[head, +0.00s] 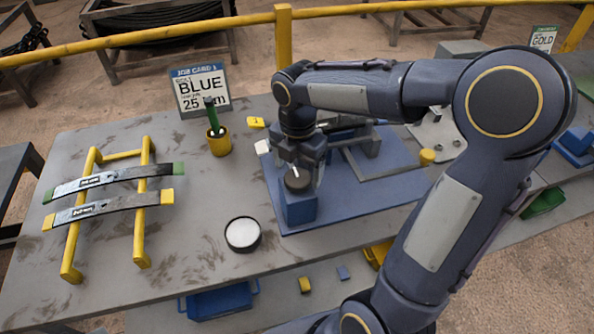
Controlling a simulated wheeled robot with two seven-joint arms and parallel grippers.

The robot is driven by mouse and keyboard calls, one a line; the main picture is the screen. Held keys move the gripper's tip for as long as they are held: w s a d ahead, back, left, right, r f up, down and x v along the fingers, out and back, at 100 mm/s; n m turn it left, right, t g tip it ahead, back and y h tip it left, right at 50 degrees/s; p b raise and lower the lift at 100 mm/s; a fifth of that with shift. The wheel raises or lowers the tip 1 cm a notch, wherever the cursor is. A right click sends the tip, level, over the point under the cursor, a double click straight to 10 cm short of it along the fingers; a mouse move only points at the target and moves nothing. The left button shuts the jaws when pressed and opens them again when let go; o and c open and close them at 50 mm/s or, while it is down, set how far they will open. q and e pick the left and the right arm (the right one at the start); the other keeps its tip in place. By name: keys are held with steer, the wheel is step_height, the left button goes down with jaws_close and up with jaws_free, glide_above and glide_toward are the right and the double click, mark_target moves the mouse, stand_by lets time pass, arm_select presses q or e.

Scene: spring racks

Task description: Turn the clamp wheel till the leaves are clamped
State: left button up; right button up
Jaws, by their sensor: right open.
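My right gripper (300,158) points down over the blue clamp fixture (298,209) on the blue base plate; it is open. Just below it is a dark round disc (297,183), which looks like the clamp wheel, on top of the blue block. I cannot tell whether the fingers touch it. Any leaves in the clamp are hidden by my wrist and forearm. Two leaf springs lie across the yellow rack at the left: a green-tipped leaf (120,178) and a yellow-tipped leaf (115,207). My left gripper is not in view.
A yellow cup (218,145) with a green marker stands before the job card (201,91), which reads BLUE and 25. A round dish with white contents (243,233) sits near the front edge.

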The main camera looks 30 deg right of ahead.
steer(key=shift+f, duration=1.05)
steer(key=shift+c, duration=0.4)
steer(key=c, duration=0.9)
steer(key=shift+m, duration=0.3)
steer(key=m, duration=0.3)
steer(key=shift+m, duration=0.3)
steer(key=shift+r+m, duration=0.1)
steer(key=shift+m, duration=2.1)
